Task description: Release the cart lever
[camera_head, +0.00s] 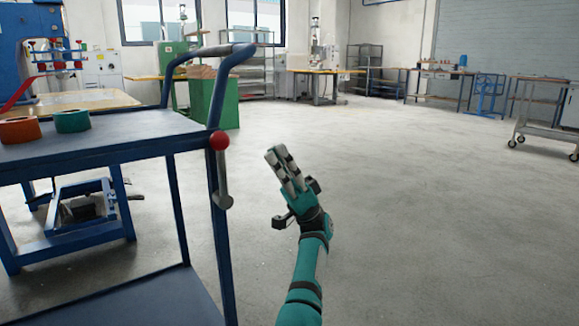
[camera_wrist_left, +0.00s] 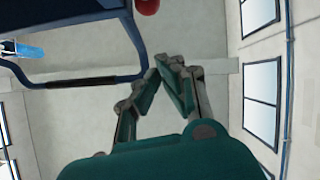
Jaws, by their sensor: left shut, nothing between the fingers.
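The blue cart (camera_head: 110,140) stands at the left with its push handle (camera_head: 222,50) rising at its right end. The cart lever (camera_head: 222,180) is on the cart's right corner post: a grey metal arm hanging down below a red ball (camera_head: 220,141). My left gripper (camera_head: 283,160) is shut and empty, in the air to the right of the lever and clear of it. In the left wrist view the fingertips (camera_wrist_left: 168,66) are close together, the red ball (camera_wrist_left: 147,6) is at the top edge, and the handle bar (camera_wrist_left: 85,82) is left of the fingers. My right gripper is out of view.
Orange (camera_head: 20,130) and green (camera_head: 72,121) rings lie on the cart's top shelf. A green cabinet (camera_head: 215,100) stands behind the handle. The grey floor (camera_head: 430,200) to the right is open. A grey trolley (camera_head: 545,130) stands at the far right.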

